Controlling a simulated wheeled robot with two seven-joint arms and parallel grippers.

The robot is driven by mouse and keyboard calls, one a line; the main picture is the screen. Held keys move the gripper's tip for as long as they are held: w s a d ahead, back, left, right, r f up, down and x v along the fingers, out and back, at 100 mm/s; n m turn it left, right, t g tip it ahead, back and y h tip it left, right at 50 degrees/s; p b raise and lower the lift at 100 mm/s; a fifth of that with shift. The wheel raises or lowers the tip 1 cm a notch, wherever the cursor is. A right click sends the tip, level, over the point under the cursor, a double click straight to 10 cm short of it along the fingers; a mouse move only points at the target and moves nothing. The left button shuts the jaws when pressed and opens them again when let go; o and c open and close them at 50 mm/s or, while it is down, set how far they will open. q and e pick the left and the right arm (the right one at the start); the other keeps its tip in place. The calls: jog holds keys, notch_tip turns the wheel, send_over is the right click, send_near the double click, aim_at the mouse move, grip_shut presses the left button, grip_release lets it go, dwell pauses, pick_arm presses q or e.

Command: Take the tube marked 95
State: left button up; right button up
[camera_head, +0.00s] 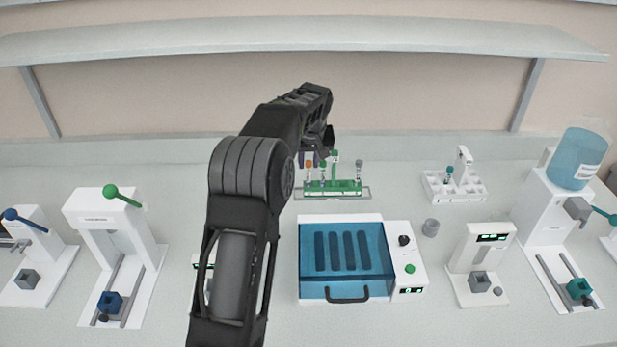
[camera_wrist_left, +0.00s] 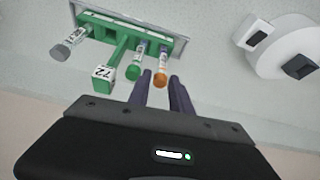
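A green rack (camera_head: 333,187) stands at the back middle of the bench; it also shows in the left wrist view (camera_wrist_left: 105,25). It holds an orange-capped tube (camera_wrist_left: 161,78), a green-capped tube (camera_wrist_left: 134,71) and a grey-capped tube (camera_wrist_left: 62,51). A green post with a white face marked 72 (camera_wrist_left: 103,73) sticks out between them. I cannot read 95 on any tube. My left gripper (camera_head: 308,158) is at the rack's left end; in the left wrist view (camera_wrist_left: 161,76) its two fingers are apart, pointing at the orange-capped tube. Whether they flank it is unclear. My right gripper is out of view.
A blue-lidded box (camera_head: 347,262) stands in front of the rack. A white rack (camera_head: 455,188) is at the back right, near a dispenser with a blue bottle (camera_head: 577,160). Lever machines (camera_head: 105,220) stand at the left. A shelf (camera_head: 300,38) hangs above.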

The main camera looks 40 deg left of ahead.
pick_arm(q)
grip_shut()
jog(key=shift+r, duration=0.1)
jog(key=shift+r, duration=0.7)
jog(key=r, duration=0.2)
jog(key=r+b, duration=0.1)
jog(key=r, duration=0.2)
jog(key=shift+s+a+r, duration=0.1)
jog(key=shift+a+r, duration=0.1)
jog(key=shift+r, duration=0.05)
jog(key=s+a+b, duration=0.3)
jog(key=s+a, duration=0.7)
jog(key=a, duration=0.4)
jog(key=shift+s, duration=0.25)
